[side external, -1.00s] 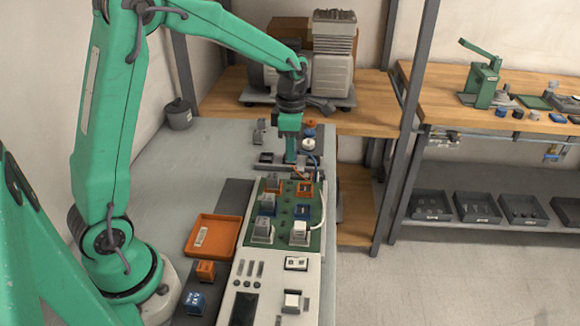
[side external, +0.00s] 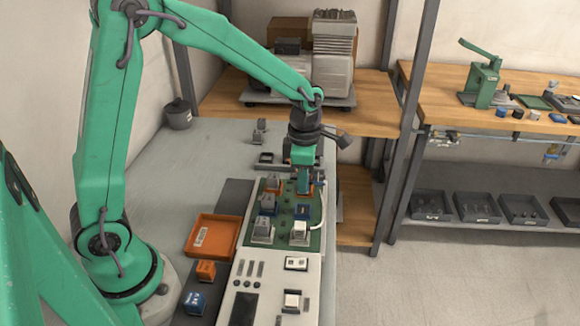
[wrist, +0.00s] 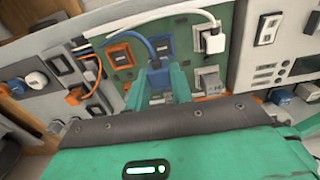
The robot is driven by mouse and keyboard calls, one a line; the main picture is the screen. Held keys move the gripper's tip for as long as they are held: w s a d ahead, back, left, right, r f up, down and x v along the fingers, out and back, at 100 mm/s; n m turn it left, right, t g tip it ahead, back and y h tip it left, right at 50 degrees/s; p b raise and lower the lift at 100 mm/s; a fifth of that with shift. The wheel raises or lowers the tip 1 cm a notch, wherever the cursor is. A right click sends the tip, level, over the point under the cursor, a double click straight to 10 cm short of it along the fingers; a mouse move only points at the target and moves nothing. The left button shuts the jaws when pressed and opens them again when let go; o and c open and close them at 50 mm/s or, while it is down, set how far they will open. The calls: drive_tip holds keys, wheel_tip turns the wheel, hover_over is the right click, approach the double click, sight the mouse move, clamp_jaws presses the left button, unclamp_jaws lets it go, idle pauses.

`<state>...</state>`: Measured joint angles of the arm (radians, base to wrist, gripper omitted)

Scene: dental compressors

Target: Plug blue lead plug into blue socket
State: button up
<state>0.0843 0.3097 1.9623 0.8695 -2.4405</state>
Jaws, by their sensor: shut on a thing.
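My gripper (side external: 303,188) is over the far part of the green board (side external: 285,240). In the wrist view my gripper (wrist: 160,82) is shut on the blue lead plug (wrist: 158,76), whose blue cable arcs off to the left. The blue socket (wrist: 162,44) is on the board just beyond the held plug in the wrist view; the plug is apart from it. In the side view the blue socket (side external: 303,212) sits a little nearer the camera than my gripper. The held plug is mostly hidden by the jaws there.
A white plug (wrist: 212,40) with a white cable stands on the board beside the blue socket. An orange socket (wrist: 121,55) is on its other side. Grey block parts (side external: 263,228) stand on the board's left. An orange tray (side external: 212,240) lies to the left.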

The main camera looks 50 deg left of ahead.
drive_tip(key=shift+s+d+f, duration=0.1)
drive_tip(key=shift+d, duration=0.1)
drive_tip(key=shift+f, duration=0.25)
drive_tip(key=shift+f, duration=1.65)
drive_tip(key=shift+f, duration=1.05)
idle(1.7)
drive_tip(key=o, duration=1.4)
drive_tip(key=shift+c, duration=0.2)
drive_tip(key=shift+r, duration=0.1)
drive_tip(key=shift+r, duration=3.45)
